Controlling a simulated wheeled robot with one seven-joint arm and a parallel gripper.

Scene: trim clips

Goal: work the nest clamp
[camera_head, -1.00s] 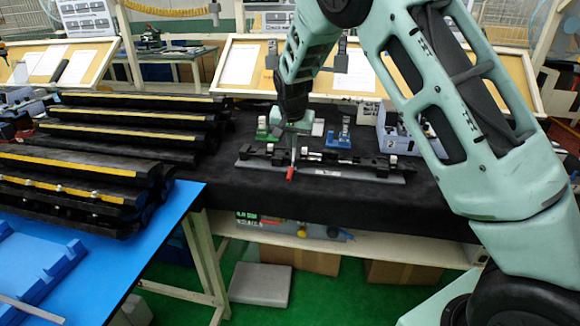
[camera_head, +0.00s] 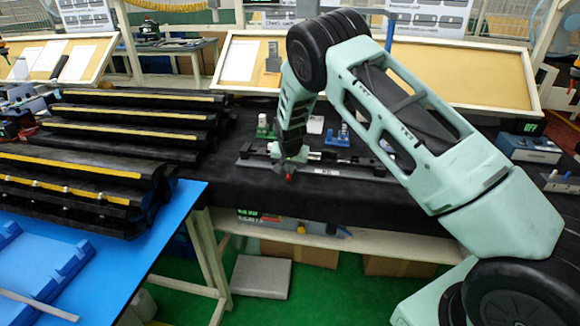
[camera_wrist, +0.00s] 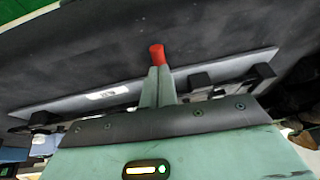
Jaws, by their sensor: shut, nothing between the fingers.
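The nest clamp's red-tipped handle (camera_head: 289,178) shows at the front of a long grey fixture plate (camera_head: 343,171) with black blocks on it, on the black-covered bench. In the wrist view the red tip (camera_wrist: 157,53) sticks out just beyond my gripper's fingertips (camera_wrist: 157,72). My gripper (camera_head: 287,168) points down over the left part of the fixture, right at the handle. Its fingers are shut together with nothing seen between them. Whether they touch the handle I cannot tell. The rest of the clamp is hidden behind my gripper and arm.
A blue holder (camera_head: 338,136) and a green block (camera_head: 264,127) stand behind the fixture. Black trim strips (camera_head: 110,155) are stacked at the left. The black bench front (camera_head: 240,190) is bare.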

